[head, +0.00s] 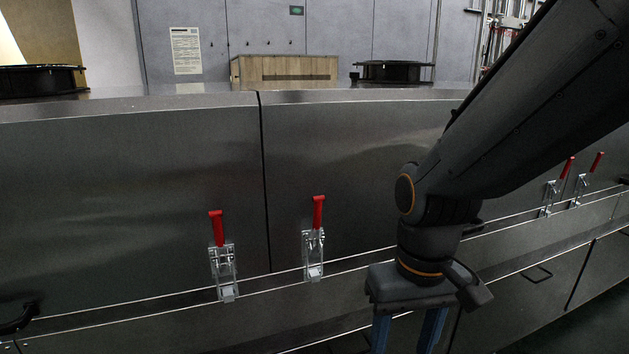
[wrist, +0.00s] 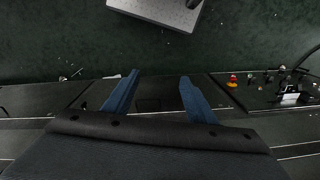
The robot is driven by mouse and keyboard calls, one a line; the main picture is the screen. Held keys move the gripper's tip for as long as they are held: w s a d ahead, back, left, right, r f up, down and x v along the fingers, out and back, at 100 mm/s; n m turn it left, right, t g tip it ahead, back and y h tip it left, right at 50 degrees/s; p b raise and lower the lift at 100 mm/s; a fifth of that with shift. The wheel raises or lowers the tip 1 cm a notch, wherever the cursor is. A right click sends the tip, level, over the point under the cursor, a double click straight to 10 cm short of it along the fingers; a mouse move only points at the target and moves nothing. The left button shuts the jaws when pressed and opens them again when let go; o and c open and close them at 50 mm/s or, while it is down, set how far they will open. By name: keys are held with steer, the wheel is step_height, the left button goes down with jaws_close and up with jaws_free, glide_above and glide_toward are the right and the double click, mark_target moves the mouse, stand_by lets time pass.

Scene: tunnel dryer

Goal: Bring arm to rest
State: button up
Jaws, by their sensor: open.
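My gripper (wrist: 157,90) shows in the wrist view with its two blue fingers spread wide and nothing between them. The fingers point at the dark green floor and the lower dryer panels. In the head view my arm reaches in from the upper right and bends down. My gripper hangs at its end at the lower middle right, in front of the dryer's metal front (head: 150,190). Its fingertips are cut off by the bottom edge there. It holds nothing.
Toggle latches with red handles stand on the dryer front: one left (head: 222,258), one near the middle (head: 314,240), two at the right (head: 549,198). A wooden crate (head: 284,69) is behind the dryer top. A pale grey box (wrist: 160,12) is on the floor. A control panel (wrist: 275,88) is at right.

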steer(key=d+r+m+p, duration=0.1)
steer(key=d+r+p, duration=0.5)
steer(key=p, duration=0.4)
steer(key=shift+s+r+m, duration=0.15)
steer(key=shift+s+m, duration=0.2)
steer(key=shift+m, duration=0.05)
stand_by(0.4)
